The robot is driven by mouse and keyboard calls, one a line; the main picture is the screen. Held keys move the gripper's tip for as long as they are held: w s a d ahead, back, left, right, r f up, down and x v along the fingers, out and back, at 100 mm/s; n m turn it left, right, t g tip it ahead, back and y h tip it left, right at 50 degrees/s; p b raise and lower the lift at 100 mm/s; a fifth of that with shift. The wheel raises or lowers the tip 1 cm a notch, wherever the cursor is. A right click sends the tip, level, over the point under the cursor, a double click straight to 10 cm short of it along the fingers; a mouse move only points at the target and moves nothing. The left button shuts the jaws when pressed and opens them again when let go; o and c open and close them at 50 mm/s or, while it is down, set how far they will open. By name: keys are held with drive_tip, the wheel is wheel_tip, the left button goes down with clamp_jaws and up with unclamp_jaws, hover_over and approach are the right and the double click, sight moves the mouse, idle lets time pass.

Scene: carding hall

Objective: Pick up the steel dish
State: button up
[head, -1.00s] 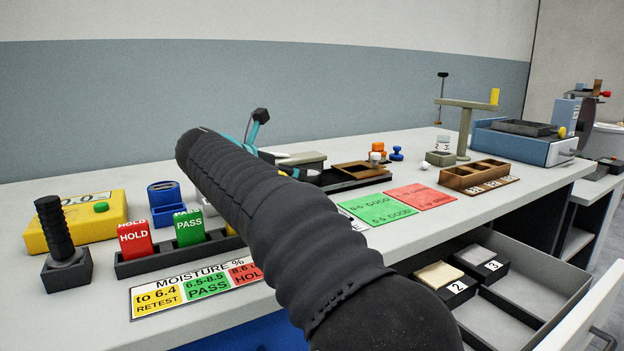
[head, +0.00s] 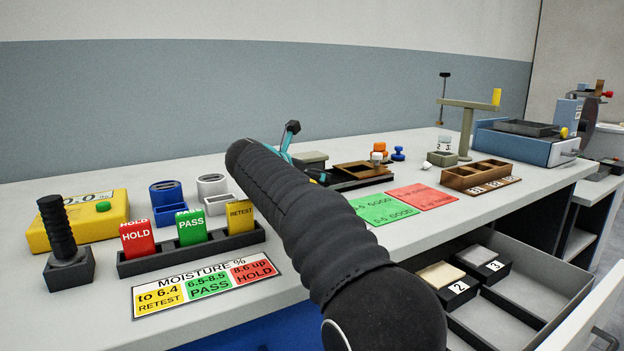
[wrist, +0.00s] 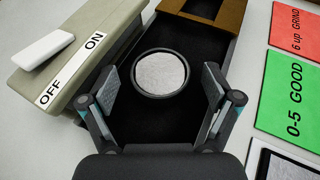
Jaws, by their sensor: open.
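In the wrist view a round dish (wrist: 160,73) with a dark rim and a pale grey, speckled inside sits on a black tray (wrist: 140,130). My gripper (wrist: 161,88) is open, with one finger to the left and one to the right of the dish. The dish shows between the fingers, and a gap is visible on each side. How high the fingers are above it I cannot tell. In the head view my arm hides the dish and most of my gripper; only a teal and black part of it (head: 289,138) shows.
A beige box with an OFF/ON label (wrist: 62,72) stands close left of the fingers. A brown wooden tray (wrist: 213,14) is beyond. Green (wrist: 287,92) and red (wrist: 296,27) cards lie right. A card rack (head: 190,254) stands left; an open drawer (head: 520,290) is at front right.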

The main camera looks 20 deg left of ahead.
drive_tip(key=c, duration=1.4)
drive_tip(key=shift+r, duration=1.95)
drive_tip(key=d+r, duration=0.2)
drive_tip(key=d, duration=0.2)
drive_tip(key=d+r, duration=0.2)
drive_tip(key=d, duration=0.2)
drive_tip(key=d+r, duration=0.3)
drive_tip(key=shift+w+d, duration=0.2)
drive_tip(key=shift+d, duration=0.2)
